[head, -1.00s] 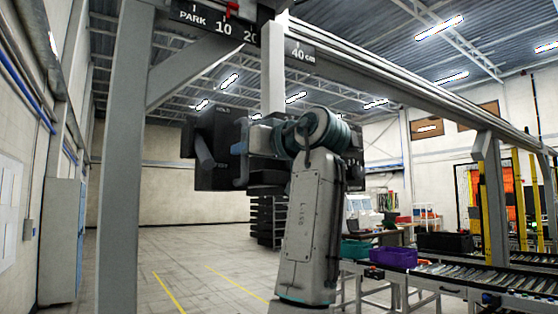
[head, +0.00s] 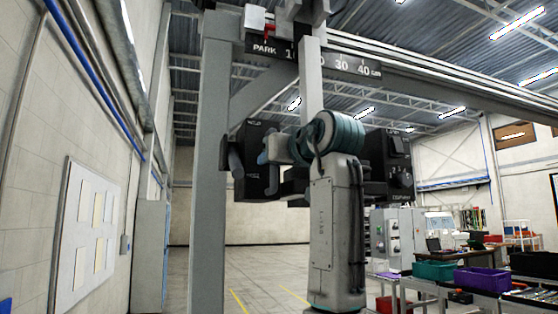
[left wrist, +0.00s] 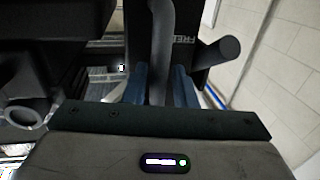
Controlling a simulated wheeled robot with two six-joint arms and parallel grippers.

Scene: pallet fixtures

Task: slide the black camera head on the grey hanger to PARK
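The black camera head (head: 255,183) hangs at the lower end of the grey hanger (head: 310,82); another black part of it (head: 388,165) shows right of my arm. The hanger stands right of the PARK mark, over the scale between about 10 and 20. My left gripper (head: 264,158) is at the head's near side, its arm hiding the middle of the head. In the left wrist view the blue-padded fingers (left wrist: 160,85) lie on both sides of a dark upright handle bar (left wrist: 160,30) and look closed on it. My right gripper is not in view.
The scale plate with PARK (head: 264,49) is on the overhead rail (head: 450,88); a white block with a red piece (head: 267,33) sits above PARK. A grey post (head: 211,180) stands left of the head. Bins and a conveyor are at lower right.

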